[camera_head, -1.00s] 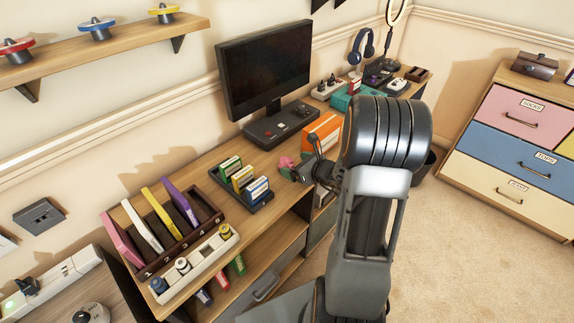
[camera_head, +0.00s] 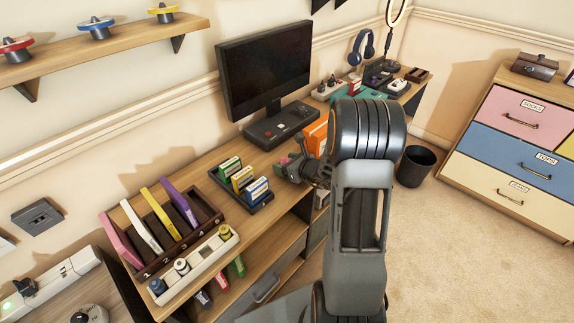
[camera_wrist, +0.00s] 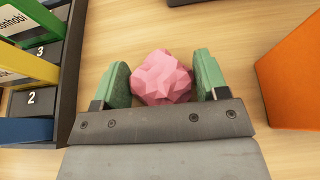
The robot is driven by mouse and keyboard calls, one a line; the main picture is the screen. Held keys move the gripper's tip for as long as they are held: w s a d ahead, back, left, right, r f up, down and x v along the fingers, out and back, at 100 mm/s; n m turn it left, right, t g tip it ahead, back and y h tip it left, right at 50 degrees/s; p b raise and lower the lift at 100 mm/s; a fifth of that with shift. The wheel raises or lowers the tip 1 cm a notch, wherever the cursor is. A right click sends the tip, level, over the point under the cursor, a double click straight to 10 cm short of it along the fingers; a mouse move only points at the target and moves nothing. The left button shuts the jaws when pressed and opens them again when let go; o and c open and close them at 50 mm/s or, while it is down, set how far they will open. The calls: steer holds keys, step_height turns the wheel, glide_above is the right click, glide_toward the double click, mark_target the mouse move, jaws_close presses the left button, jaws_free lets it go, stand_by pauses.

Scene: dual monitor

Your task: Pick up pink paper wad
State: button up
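The pink paper wad (camera_wrist: 161,78) is a crumpled, faceted ball on the wooden desk. In the wrist view it lies between the two green fingers of my gripper (camera_wrist: 161,82). The fingers are apart, with a narrow gap visible on each side of the wad, more clearly on the left. In the head view my gripper (camera_head: 292,165) is low over the desk, just right of the cartridge tray, and my arm hides part of this area. Only a small pink patch of the wad (camera_head: 284,161) shows there.
A dark tray with cartridges (camera_wrist: 68,70) stands close left of my gripper. An orange box (camera_wrist: 297,72) stands to the right. A monitor (camera_head: 264,68) and a control panel (camera_head: 281,126) are behind. A black bin (camera_head: 415,167) stands on the floor.

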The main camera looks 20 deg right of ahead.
mark_target(287, 160)
steer(key=c, duration=0.4)
steer(key=shift+c, duration=0.2)
steer(key=shift+r, duration=0.55)
step_height(287, 160, up, 3)
steer(key=shift+s+d+f+p, duration=0.1)
steer(key=shift+p, duration=0.35)
steer(key=s+d+r+p, duration=0.2)
steer(key=s+d+r, duration=0.6)
steer(key=s, duration=0.3)
steer(key=shift+s+r+p, duration=0.15)
steer(key=shift+r+p, duration=0.2)
steer(key=shift+r, duration=0.25)
steer(key=shift+a, duration=0.1)
